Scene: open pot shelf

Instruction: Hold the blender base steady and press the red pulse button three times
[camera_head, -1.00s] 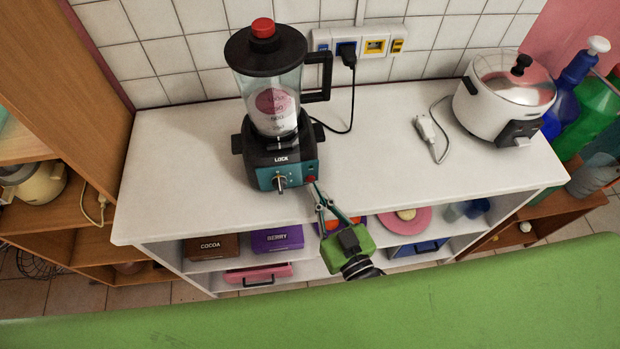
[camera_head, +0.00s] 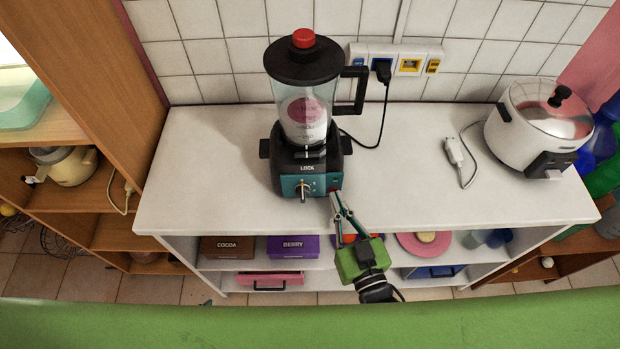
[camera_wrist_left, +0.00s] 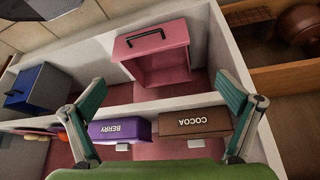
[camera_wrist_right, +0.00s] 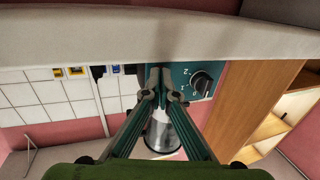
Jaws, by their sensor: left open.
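The blender base (camera_head: 290,186), black with a teal front panel and a dial, stands upright on the white counter under its jar (camera_head: 302,112) with a red-capped lid. The red button (camera_head: 335,189) is a small red spot at the panel's right edge. My right gripper (camera_head: 334,196) comes from the front with its fingertips together at that spot; I cannot tell if they touch it. In the right wrist view the closed tips hide the button beside the dial (camera_wrist_right: 201,82). My left gripper (camera_wrist_left: 158,88) is open and empty, facing the shelf below the counter, away from the base.
A white cooker (camera_head: 535,130) and a loose plug (camera_head: 454,152) are to the right on the counter (camera_head: 400,190). The blender's cord runs to a wall socket (camera_head: 382,66). Cocoa (camera_wrist_left: 195,121) and berry (camera_wrist_left: 120,130) boxes and a pink bin (camera_wrist_left: 160,60) sit on the shelves.

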